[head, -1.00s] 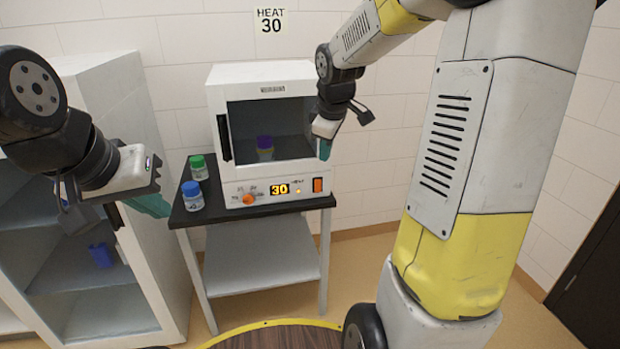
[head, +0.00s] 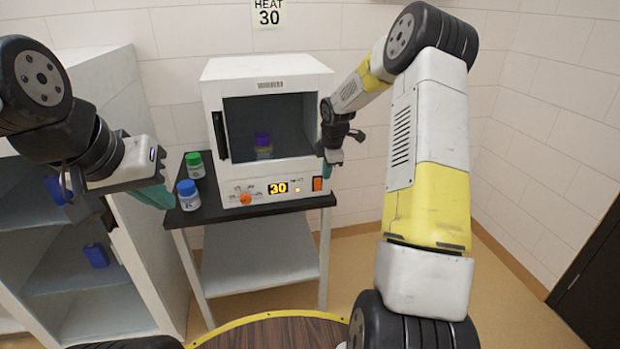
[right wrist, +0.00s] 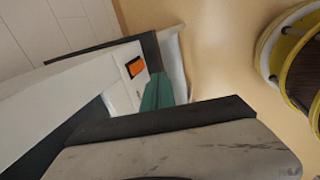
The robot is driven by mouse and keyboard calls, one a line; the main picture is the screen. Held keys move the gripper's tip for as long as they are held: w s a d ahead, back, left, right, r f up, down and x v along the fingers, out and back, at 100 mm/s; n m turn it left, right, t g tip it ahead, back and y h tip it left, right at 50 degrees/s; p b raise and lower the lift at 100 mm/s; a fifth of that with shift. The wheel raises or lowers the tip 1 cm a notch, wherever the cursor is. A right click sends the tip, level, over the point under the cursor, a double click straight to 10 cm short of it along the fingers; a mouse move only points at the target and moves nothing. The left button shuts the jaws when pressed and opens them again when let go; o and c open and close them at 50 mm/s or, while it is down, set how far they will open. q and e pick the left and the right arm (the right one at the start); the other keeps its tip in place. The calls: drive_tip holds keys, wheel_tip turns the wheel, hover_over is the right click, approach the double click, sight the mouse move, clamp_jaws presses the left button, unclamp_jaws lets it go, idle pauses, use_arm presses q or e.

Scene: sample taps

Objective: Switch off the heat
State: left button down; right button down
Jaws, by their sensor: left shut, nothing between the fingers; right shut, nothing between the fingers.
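A white oven (head: 268,125) with a dark window stands on a black-topped table. Its front panel has an orange knob (head: 246,199), a display (head: 278,188) reading 30, a small lit lamp and an orange rocker switch (head: 317,184) at the right end. The switch also shows in the right wrist view (right wrist: 135,67). My right gripper (head: 328,172) is shut and empty, its teal fingertips just right of the switch; I cannot tell whether they touch it. My left gripper (head: 160,196) is shut and empty, left of the table.
A purple-capped jar (head: 263,146) is inside the oven. A green-capped jar (head: 195,165) and a blue-capped jar (head: 189,195) stand on the table (head: 225,213) left of the oven. A sign (head: 269,14) reads HEAT 30. A white shelf unit (head: 120,260) stands at left.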

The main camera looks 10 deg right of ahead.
sight(317, 184)
drive_tip(key=shift+w+a+f, duration=0.1)
drive_tip(key=shift+w+f, duration=1.1)
drive_tip(key=shift+f, duration=0.5)
drive_tip(key=shift+w+f, duration=1.15)
drive_tip(key=shift+f, duration=0.5)
drive_tip(key=shift+w+a+f, duration=0.1)
drive_tip(key=shift+w+f, duration=1.1)
drive_tip(key=shift+f, duration=0.5)
drive_tip(key=shift+w+f, duration=0.15)
drive_tip(key=shift+w, duration=0.15)
drive_tip(key=shift+r, duration=0.2)
